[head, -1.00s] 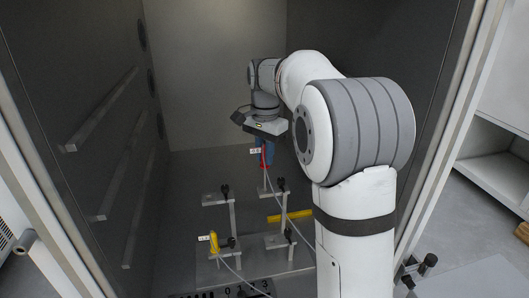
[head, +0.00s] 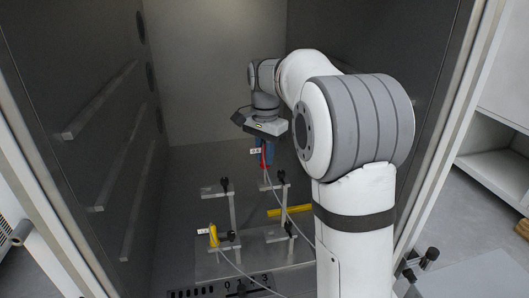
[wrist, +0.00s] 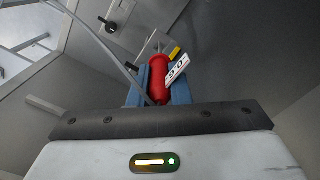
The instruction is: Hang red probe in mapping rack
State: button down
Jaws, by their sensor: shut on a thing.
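My gripper (head: 265,155) is inside the chamber, pointing down, shut on the red probe (head: 264,152). In the wrist view the red probe (wrist: 159,80) sits between the two blue fingers, with a white numbered tag (wrist: 177,70) on it and a grey cable running off to the upper left. The mapping rack (head: 232,210) is a metal frame with several posts, arms and black clamp knobs on a base plate. The probe is at the rack's far side, close to the back post's top; I cannot tell whether it touches the rack.
A yellow probe (head: 213,236) with a white tag hangs at the rack's front left arm. A yellow bar (head: 287,210) lies on the right side of the rack. Ledges (head: 100,105) run along the left chamber wall. A slotted strip (head: 235,288) is at the front.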

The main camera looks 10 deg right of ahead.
jog(key=shift+f+b, duration=1.75)
jog(key=shift+f, duration=1.15)
jog(key=c, duration=1.3)
grip_release()
jog(key=shift+r, duration=0.15)
notch_tip(320, 180, up, 8)
jog(key=shift+f, duration=0.15)
jog(key=s+f+n+t, duration=0.1)
jog(key=s+f+n, duration=0.2)
jog(key=s, duration=0.6)
jog(key=s+f+n+t, duration=0.1)
jog(key=s+f+n, duration=0.3)
jog(key=s, duration=0.5)
jog(key=s+f+n+t, duration=0.1)
jog(key=s+f+n, duration=0.2)
jog(key=s, duration=0.7)
jog(key=shift+s+a+f, duration=0.1)
jog(key=shift+a+f, duration=0.15)
jog(key=shift+f, duration=0.55)
